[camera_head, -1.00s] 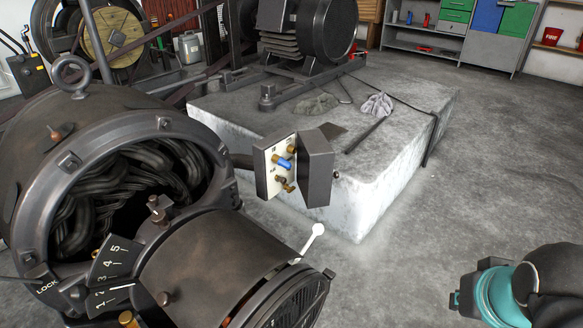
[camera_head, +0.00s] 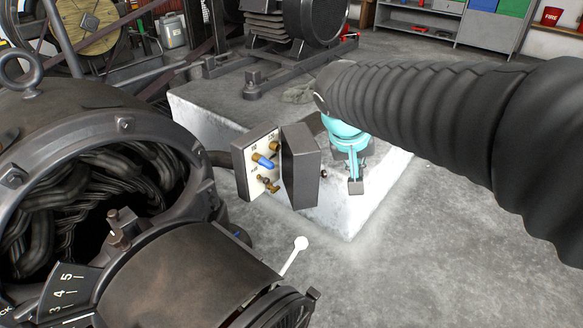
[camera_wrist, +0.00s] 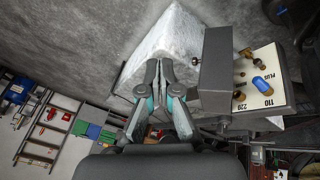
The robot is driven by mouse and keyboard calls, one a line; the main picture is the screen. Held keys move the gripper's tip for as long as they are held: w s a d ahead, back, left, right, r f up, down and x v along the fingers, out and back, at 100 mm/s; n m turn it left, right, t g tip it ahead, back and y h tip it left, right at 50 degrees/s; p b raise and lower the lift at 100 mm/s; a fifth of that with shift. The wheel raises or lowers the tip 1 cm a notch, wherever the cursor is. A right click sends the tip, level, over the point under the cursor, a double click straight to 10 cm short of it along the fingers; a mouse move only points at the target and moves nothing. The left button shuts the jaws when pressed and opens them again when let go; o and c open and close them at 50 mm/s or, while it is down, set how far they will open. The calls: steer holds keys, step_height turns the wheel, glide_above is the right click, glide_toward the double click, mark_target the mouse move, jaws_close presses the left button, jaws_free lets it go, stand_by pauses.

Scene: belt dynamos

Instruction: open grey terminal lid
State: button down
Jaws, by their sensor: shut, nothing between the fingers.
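The grey terminal lid (camera_head: 301,166) is a dark, shallow box cover. It stands at an angle beside the cream terminal board (camera_head: 255,172), whose brass posts and blue plug (camera_head: 263,161) are exposed. In the wrist view the lid (camera_wrist: 214,72) stands left of the board (camera_wrist: 264,92), marked 110 and 220. My gripper (camera_head: 356,184) is just right of the lid in the head view, with its fingers pointing down. In the wrist view my gripper (camera_wrist: 160,72) is left of the lid, with its fingertips together and empty. A small gap shows between gripper and lid there.
The large dynamo housing (camera_head: 85,118) with open windings fills the left. A white-knobbed lever (camera_head: 300,244) sticks up below the lid. A pale concrete plinth (camera_head: 345,219) lies behind the lid and gripper. Open floor (camera_head: 440,265) is at the right.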

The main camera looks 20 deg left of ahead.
mark_target(304, 166)
steer(key=w+a+f+n+t, duration=0.15)
steer(key=a+f, duration=0.25)
steer(key=a, duration=0.8)
steer(key=w+a+f+n+t, duration=0.1)
steer(key=w+a+f, duration=0.15)
steer(key=a, duration=0.95)
steer(key=w+d+f+b, duration=0.1)
steer(key=w+d+f, duration=0.5)
steer(key=f, duration=0.2)
steer(key=shift+w+f+h, duration=0.15)
steer(key=shift+w+h, duration=0.25)
steer(key=shift+b, duration=0.35)
